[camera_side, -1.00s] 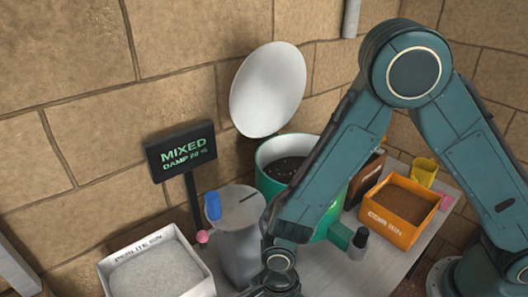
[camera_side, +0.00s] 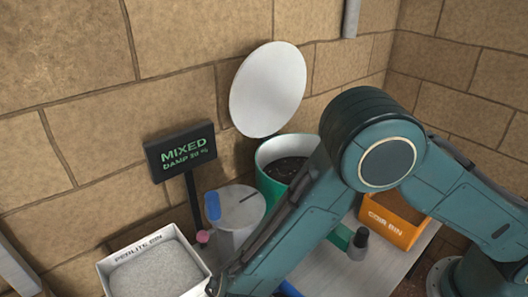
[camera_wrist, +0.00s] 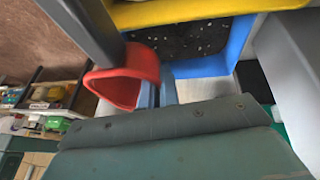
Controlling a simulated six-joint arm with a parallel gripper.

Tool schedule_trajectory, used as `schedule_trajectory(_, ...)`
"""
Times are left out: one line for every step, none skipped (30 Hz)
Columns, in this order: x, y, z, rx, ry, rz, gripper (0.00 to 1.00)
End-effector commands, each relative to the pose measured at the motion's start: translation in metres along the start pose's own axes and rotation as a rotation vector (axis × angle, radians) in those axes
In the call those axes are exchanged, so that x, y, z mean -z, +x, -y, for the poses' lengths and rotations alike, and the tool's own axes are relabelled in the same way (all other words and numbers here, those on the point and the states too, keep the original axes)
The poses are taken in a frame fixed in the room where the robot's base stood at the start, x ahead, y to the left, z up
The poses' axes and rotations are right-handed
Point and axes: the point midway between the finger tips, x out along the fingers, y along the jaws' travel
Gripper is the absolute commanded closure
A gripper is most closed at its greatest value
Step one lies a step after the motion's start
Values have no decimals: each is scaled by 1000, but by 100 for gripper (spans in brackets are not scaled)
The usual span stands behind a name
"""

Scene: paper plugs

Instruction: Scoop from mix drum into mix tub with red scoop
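The red scoop (camera_wrist: 124,82) is close to the camera in the wrist view, on the end of a dark bar, raised and tilted beside the blue mix tub (camera_wrist: 238,45). The tub holds dark, white-flecked mix. My gripper's fingertips do not show clearly; the scoop is held up off the table, so the gripper appears shut on it. I cannot tell whether the scoop holds mix. In the side view my arm hides the scoop and nearly all of the tub. The green mix drum (camera_side: 270,187) stands open, with dark mix inside.
The white drum lid (camera_side: 268,90) leans against the wall. A perlite bin (camera_side: 155,270), a grey canister (camera_side: 237,212) and a MIXED sign (camera_side: 182,152) are at left. The orange coir bin (camera_side: 393,226) and a small dark bottle (camera_side: 358,245) are at right.

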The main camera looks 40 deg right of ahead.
Motion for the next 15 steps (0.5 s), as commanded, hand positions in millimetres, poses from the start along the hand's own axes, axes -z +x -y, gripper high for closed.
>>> schedule_trajectory(0,-2,0,0,0,1,100)
schedule_trajectory(1,-2,0,0,0,1,100)
schedule_trajectory(2,-4,0,0,0,1,100)
schedule_trajectory(2,-5,-1,0,0,1,100)
schedule_trajectory(3,-7,-1,0,0,1,100)
schedule_trajectory(4,-9,-2,0,0,1,100)
schedule_trajectory(5,-12,-2,0,0,1,100)
schedule_trajectory(5,-14,-2,1,0,2,100)
schedule_trajectory(6,-16,-2,1,0,2,100)
schedule_trajectory(7,-18,-3,1,0,2,100)
schedule_trajectory(8,-20,-3,1,0,2,100)
schedule_trajectory(9,-22,-4,1,0,2,100)
schedule_trajectory(10,-24,-4,1,0,2,100)
schedule_trajectory(11,-26,-4,1,0,2,100)
schedule_trajectory(12,-29,-4,1,0,2,100)
